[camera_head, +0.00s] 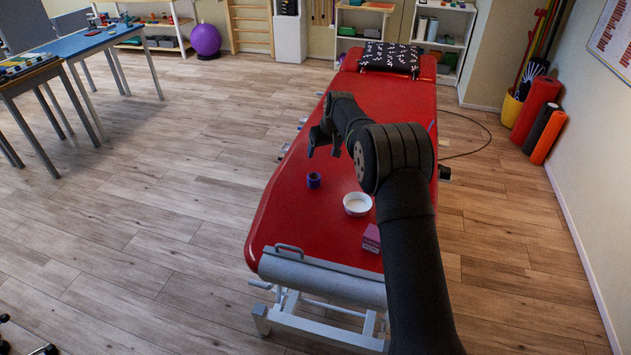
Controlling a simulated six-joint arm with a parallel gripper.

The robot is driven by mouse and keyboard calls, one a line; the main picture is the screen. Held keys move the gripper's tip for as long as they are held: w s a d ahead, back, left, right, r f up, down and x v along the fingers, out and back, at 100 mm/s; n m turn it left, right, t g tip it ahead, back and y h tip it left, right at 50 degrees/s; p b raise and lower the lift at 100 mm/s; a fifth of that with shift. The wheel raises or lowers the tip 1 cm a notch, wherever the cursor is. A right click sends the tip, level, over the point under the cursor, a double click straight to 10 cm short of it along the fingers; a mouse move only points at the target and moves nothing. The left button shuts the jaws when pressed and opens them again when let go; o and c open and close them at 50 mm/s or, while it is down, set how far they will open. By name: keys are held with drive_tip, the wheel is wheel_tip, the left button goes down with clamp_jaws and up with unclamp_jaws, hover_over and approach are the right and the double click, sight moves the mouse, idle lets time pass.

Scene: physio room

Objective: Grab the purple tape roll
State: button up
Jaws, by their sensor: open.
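The purple tape roll (314,180) rests on the red treatment table (286,218), towards its left edge. It is small and short, with a dark centre. My gripper (322,152) is above and a little beyond the roll in the picture, apart from it. The jaws point down and are open, with nothing seen between them. My arm reaches in from the lower right and covers part of the table's right side.
A white bowl (357,204) stands right of the roll. A pink-purple box (371,238) sits nearer, partly behind my arm. A patterned pillow (390,58) lies at the table's far end. The red surface left of and nearer than the roll is clear.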

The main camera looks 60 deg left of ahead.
drive_tip(key=f, duration=0.1)
approach(315, 176)
drive_tip(key=shift+s+f, duration=0.35)
drive_tip(key=shift+f, duration=0.25)
drive_tip(key=shift+s+f, duration=0.3)
drive_tip(key=shift+f, duration=0.35)
drive_tip(key=shift+x, duration=2.75)
drive_tip(key=shift+d, duration=0.1)
drive_tip(key=shift+c, duration=0.4)
drive_tip(key=c, duration=1)
